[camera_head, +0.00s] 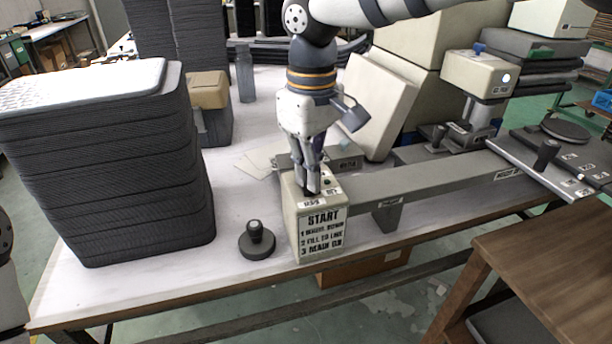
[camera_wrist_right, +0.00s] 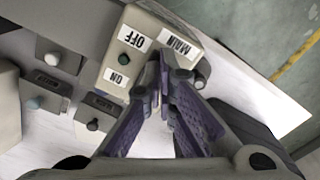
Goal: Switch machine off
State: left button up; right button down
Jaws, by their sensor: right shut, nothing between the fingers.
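A beige control box (camera_head: 322,238) stands at the front edge of the white table, with a front sign reading START and several numbered lines. In the right wrist view the box top (camera_wrist_right: 150,28) has upside-down labels MAIN, OFF and ON, and a small dark green knob (camera_wrist_right: 125,60) between OFF and ON. My right gripper (camera_head: 313,190) points down with shut, empty fingertips at the box top. In the wrist view its fingertips (camera_wrist_right: 164,62) are beside the MAIN label and the knob; they may hide a switch part, and I cannot tell whether they touch. My left gripper is out of view.
A tall stack of dark trays (camera_head: 130,190) stands left of the box. A round black knobbed weight (camera_head: 257,240) sits between them. A grey beam (camera_head: 425,180) runs right from the box to a beige machine head (camera_head: 480,75). A brown wooden table (camera_head: 560,260) stands front right.

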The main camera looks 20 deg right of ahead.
jog(key=shift+r, duration=3.35)
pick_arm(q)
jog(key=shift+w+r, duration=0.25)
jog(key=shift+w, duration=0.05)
